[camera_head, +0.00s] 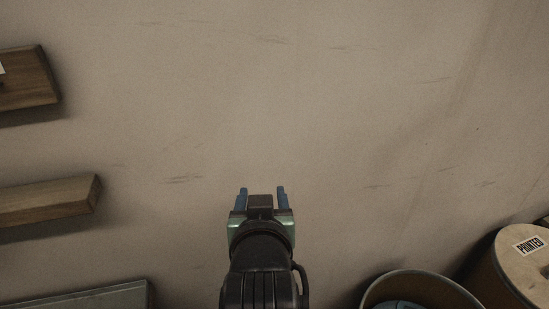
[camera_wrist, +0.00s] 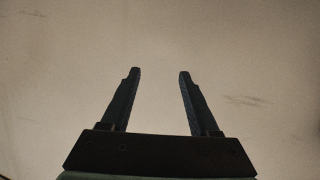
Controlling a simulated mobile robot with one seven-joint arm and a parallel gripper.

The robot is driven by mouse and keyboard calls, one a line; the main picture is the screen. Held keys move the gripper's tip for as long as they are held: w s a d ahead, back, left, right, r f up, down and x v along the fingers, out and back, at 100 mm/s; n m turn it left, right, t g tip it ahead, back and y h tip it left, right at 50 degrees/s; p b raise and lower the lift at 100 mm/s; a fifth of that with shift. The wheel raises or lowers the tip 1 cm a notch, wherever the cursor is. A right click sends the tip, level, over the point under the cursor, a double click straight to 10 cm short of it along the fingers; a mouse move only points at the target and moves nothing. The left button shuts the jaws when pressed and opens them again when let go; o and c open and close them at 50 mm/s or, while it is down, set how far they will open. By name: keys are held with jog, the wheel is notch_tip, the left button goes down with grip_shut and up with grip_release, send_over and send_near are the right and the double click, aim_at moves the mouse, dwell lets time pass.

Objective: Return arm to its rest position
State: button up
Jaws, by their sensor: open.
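My gripper (camera_head: 262,192) is at the lower middle of the head view, with its two blue fingers pointing up the picture toward the plain wall (camera_head: 300,90). In the wrist view my gripper (camera_wrist: 158,75) shows both fingers spread apart with nothing between them. Only the bare beige wall (camera_wrist: 160,30) lies beyond the fingertips. The gripper touches nothing that I can see. Most of my arm is out of the picture.
At the left, a wooden shelf (camera_head: 30,82) and a lower wooden ledge (camera_head: 45,200) jut out, with a grey-green surface (camera_head: 85,298) below. At the lower right stand an open round bin (camera_head: 435,285) and a lidded drum labelled PRINTED (camera_head: 515,265). Space around the gripper is clear.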

notch_tip(320, 180, up, 14)
jog(key=s+d+t, duration=0.1)
jog(key=d+t, duration=0.1)
jog(key=t, duration=0.2)
jog(key=s+r+t, duration=0.5)
jog(key=s+r, duration=0.2)
jog(key=r, duration=0.4)
jog(key=s+r+t, duration=0.5)
jog(key=s+r, duration=0.1)
jog(key=r, duration=0.5)
notch_tip(320, 180, up, 14)
jog(key=p, duration=1.4)
jog(key=shift+w+r+m+g+p, duration=0.15)
jog(key=shift+w+m+g+p, duration=0.05)
jog(key=shift+m+g+p, duration=0.1)
jog(key=shift+c, duration=1)
